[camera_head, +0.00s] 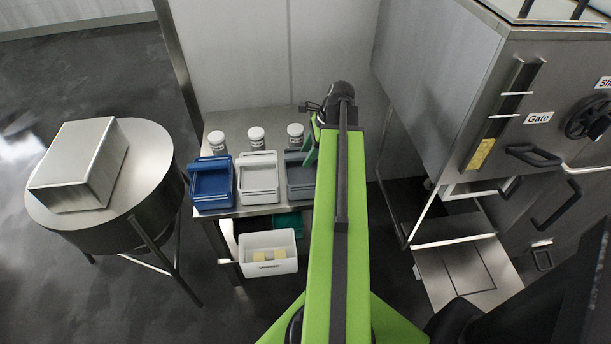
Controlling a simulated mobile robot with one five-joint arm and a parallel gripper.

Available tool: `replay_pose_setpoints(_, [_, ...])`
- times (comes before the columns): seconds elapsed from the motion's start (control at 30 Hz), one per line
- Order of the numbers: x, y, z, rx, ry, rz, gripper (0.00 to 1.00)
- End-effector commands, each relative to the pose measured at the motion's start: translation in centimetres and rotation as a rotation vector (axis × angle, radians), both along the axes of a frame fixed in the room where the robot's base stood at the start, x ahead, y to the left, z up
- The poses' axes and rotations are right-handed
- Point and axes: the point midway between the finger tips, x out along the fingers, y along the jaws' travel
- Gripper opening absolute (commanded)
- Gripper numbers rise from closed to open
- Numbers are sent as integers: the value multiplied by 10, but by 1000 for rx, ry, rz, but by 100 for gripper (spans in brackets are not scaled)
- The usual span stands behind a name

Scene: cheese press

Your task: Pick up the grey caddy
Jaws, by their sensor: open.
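The grey caddy (299,183) stands at the right end of a row of three caddies on a small metal table. My green arm covers its right side. My gripper (311,148) is open, over the back edge of the grey caddy in the picture and partly hidden by my arm. I cannot tell its height above the caddy or whether it touches it. The caddy's handle is hard to make out behind the gripper.
A white caddy (258,178) and a blue caddy (211,184) stand close on the left. Three white-capped jars (256,138) stand behind. A white bin (268,265) sits lower in front. A steel drum (150,215) is left; a steel machine (440,100) is right.

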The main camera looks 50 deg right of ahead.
Motion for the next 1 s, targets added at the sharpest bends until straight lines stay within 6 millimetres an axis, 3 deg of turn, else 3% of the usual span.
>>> replay_pose_setpoints(0.3, [13, 16, -47, 0, 0, 1, 47])
replay_pose_setpoints(1.0, [13, 16, -50, 0, 0, -1, 47])
